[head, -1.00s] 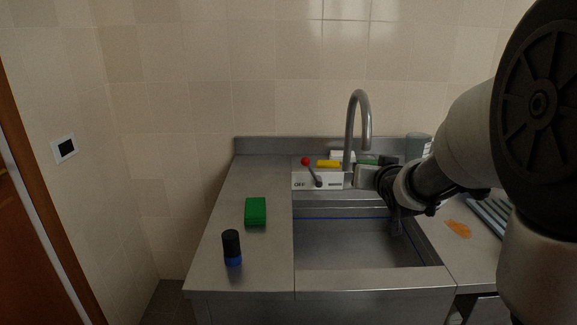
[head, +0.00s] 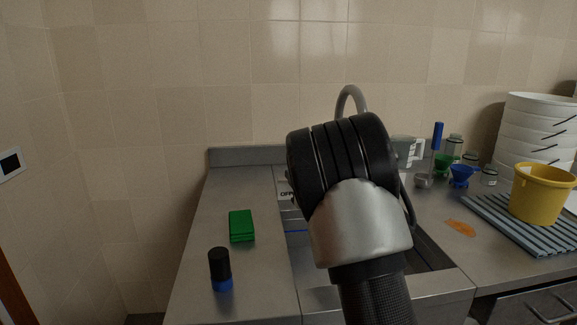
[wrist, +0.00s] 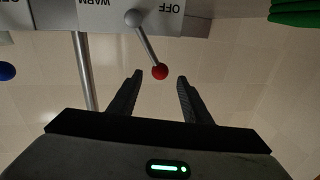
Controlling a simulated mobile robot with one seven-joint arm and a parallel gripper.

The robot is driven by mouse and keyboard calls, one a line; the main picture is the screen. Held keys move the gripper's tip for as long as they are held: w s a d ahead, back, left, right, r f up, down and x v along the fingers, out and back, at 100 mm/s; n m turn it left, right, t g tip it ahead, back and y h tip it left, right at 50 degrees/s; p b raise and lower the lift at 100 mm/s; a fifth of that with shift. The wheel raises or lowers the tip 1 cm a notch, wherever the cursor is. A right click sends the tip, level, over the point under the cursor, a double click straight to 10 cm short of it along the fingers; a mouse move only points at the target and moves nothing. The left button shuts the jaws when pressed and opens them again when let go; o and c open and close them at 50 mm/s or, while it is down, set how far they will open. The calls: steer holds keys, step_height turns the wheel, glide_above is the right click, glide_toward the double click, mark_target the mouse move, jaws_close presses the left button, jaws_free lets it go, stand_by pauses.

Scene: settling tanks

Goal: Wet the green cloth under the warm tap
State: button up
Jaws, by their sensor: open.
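The green cloth (head: 241,226) lies folded on the counter left of the sink. A green patch (wrist: 295,12) at the wrist view's top right corner looks like it. The tap's grey spout (head: 351,97) rises behind my arm. In the wrist view, which is upside down, a lever with a red knob (wrist: 160,71) leans toward the OFF side of a white panel (wrist: 110,15) also marked WARM. My gripper (wrist: 159,76) is open, its fingers on either side of the red knob; contact cannot be told. In the head view my arm hides gripper, knob and most of the sink.
A dark bottle with a blue base (head: 221,270) stands near the cloth. A blue knob (wrist: 6,71) shows at the wrist view's left edge. Right of the sink are an orange smear (head: 460,228), a ribbed mat (head: 490,225), a yellow bucket (head: 540,195) and stacked white tubs (head: 540,125).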

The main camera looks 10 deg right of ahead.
steer(key=w, duration=0.3)
steer(key=w+a, duration=0.1)
steer(key=w, duration=0.3)
steer(key=w+a, duration=0.1)
steer(key=w, duration=0.2)
steer(key=shift+w+a+b, duration=0.1)
steer(key=shift+w+b, duration=0.2)
steer(key=shift+w, duration=0.1)
